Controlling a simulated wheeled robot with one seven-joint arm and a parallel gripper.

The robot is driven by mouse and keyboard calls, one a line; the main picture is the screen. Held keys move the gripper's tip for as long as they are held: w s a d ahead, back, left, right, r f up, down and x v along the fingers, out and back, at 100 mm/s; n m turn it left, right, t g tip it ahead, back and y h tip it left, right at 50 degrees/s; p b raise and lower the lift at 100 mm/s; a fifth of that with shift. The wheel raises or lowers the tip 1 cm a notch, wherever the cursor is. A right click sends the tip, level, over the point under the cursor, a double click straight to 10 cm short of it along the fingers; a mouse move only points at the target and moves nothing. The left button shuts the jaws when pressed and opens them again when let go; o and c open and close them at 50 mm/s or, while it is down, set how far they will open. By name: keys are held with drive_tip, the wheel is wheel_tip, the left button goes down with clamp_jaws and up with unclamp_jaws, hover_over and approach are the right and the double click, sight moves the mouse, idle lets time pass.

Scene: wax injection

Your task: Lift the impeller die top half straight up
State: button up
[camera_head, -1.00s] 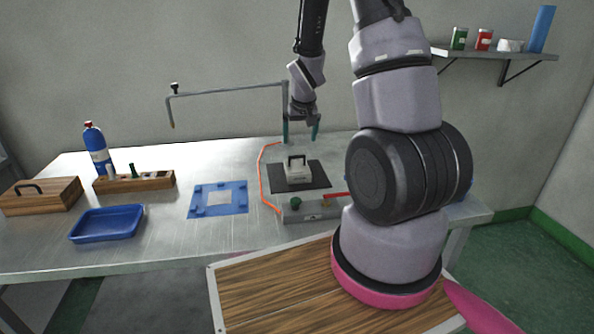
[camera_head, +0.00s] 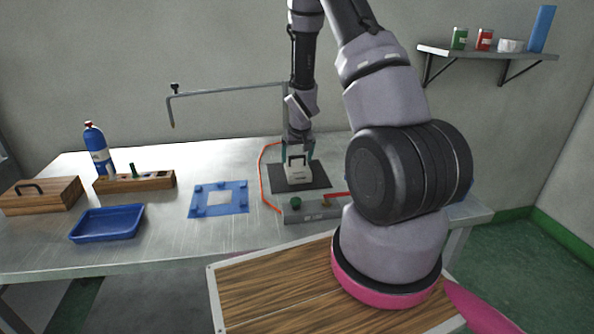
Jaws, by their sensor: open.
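The impeller die (camera_head: 298,175) is a small pale block with a dark handle on top. It sits on a black mat (camera_head: 317,183) towards the back of the metal table. The seam between its top half and the lower half is too small to make out. My gripper (camera_head: 297,155) points down right above the die. Its teal fingers are open, one to each side of the handle. I cannot tell whether they touch it.
A grey unit (camera_head: 310,211) with a green knob and red lever stands in front of the mat. An orange hose (camera_head: 264,180) runs left of it. A blue frame (camera_head: 219,199), blue tray (camera_head: 107,223) and wooden rack (camera_head: 135,182) lie further left. A thin overhead arm (camera_head: 225,91) reaches left behind.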

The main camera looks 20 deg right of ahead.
clamp_jaws()
drive_tip(key=shift+r, duration=0.1)
